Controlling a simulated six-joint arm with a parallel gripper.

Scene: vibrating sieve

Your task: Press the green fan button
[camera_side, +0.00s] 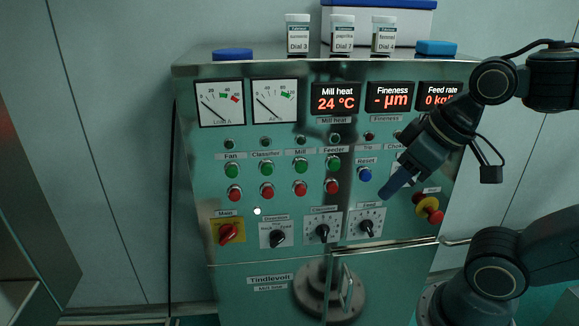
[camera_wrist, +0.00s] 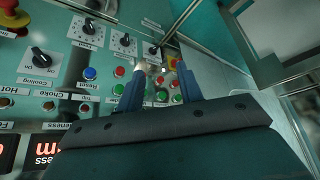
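The green fan button (camera_side: 231,170) is at the upper left of the button rows on the control panel, under the "Fan" label and above a red button.
Other green buttons stand right of the fan button, with red buttons (camera_side: 267,190) below. The blue reset button (camera_side: 364,175) and red emergency stop (camera_side: 428,208) are near my arm. Dials (camera_side: 323,233) line the lower panel. Jars (camera_side: 342,35) stand on top. Space before the panel's left is free.

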